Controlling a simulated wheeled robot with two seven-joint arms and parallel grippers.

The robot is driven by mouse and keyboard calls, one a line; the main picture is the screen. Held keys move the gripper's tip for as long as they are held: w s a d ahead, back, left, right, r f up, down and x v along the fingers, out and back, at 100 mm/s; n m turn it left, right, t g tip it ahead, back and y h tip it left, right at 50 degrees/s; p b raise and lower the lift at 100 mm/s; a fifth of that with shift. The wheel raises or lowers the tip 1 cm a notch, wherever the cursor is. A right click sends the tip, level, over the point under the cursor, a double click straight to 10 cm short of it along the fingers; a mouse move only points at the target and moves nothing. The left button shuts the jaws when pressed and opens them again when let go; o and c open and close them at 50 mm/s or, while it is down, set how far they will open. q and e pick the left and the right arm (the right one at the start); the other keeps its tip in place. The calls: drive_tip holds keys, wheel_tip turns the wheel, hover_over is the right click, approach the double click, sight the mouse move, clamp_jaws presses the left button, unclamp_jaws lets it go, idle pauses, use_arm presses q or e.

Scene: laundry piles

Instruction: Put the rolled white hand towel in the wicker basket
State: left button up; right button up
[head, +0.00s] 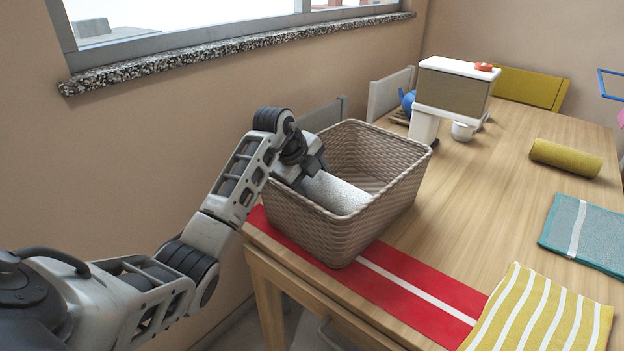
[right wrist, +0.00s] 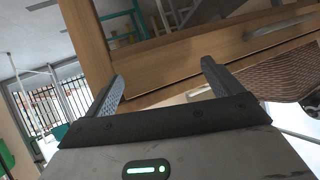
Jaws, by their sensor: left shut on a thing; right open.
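The rolled white hand towel (head: 337,191) is inside the wicker basket (head: 335,236) in the head view, lying lengthwise within its walls. My left gripper (head: 308,178) reaches over the basket's left rim and is shut on the towel's near-left end. Its fingertips are partly hidden by the wrist and the towel. I cannot tell whether the towel touches the basket's bottom. My right gripper (right wrist: 160,95) shows in the right wrist view, open and empty, near a wooden table edge. A patch of woven basket wall (right wrist: 275,80) shows at the right of that view.
The basket stands on a red runner with a white stripe (head: 445,292) on the wooden table (head: 470,200). A yellow striped cloth (head: 540,318), a teal cloth (head: 590,235) and a mustard roll (head: 566,158) lie to the right. A white-topped box (head: 452,88) stands behind.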

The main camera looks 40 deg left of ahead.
use_arm(q)
drive_tip(key=shift+f, duration=0.55)
drive_tip(key=o, duration=1.1)
drive_tip(key=shift+r, duration=0.1)
drive_tip(key=shift+r, duration=0.3)
drive_tip(key=v, duration=1.2)
drive_tip(key=shift+r+p, duration=0.25)
drive_tip(key=shift+p, duration=0.15)
